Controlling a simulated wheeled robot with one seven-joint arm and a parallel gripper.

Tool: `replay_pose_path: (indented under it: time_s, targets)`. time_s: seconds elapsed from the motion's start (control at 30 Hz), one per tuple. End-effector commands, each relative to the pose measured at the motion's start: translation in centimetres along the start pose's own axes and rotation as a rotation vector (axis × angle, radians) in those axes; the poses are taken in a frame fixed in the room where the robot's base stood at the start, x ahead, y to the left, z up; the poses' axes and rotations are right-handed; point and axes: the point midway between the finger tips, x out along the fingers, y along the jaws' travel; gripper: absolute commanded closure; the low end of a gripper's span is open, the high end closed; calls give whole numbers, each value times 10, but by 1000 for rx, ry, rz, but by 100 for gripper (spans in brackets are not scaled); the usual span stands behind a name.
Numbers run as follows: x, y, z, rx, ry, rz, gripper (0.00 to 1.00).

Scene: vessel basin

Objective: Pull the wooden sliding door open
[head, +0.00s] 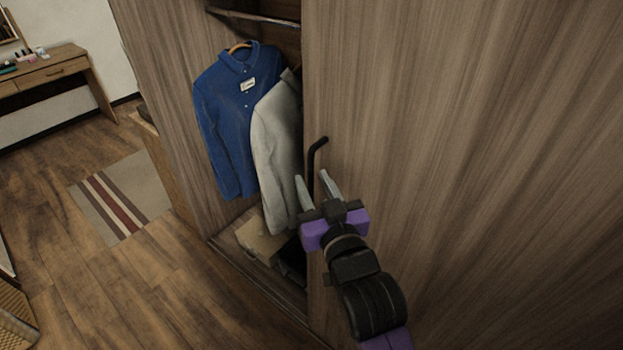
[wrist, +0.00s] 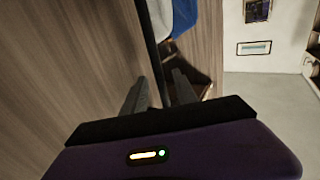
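The wooden sliding door (head: 450,130) fills the right of the head view, and its wood grain also fills the left of the wrist view (wrist: 60,70). A black bar handle (head: 317,148) stands upright near the door's left edge. My gripper (head: 312,176) is at the handle with its two grey fingers apart. In the wrist view the handle (wrist: 150,40) runs down between the open fingers (wrist: 159,78), with a gap visible to each side. The handle's lower part is hidden behind my gripper.
Left of the door the wardrobe is open, with a blue shirt (head: 232,110) and a grey garment (head: 278,150) hanging inside. A cardboard box (head: 262,238) sits on its floor. A striped rug (head: 122,195) and a wooden desk (head: 45,68) are farther left.

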Motion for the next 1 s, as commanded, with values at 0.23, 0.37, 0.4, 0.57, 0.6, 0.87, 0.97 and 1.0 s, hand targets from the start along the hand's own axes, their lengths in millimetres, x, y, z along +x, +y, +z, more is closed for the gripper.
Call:
replay_pose_path:
  time_s: [0.23,0.37,0.4,0.57,0.6,0.87,0.97,1.0]
  targets:
    - [-42,0,2,1,0,0,66]
    - [-54,0,1,2,0,0,66]
    - [-57,0,1,2,0,0,66]
    - [-60,1,0,1,0,1,66]
    - [-60,1,0,1,0,1,66]
    - [-60,0,0,0,1,1,66]
    - [-60,0,-1,0,4,1,66]
    - [-60,0,-3,0,13,0,66]
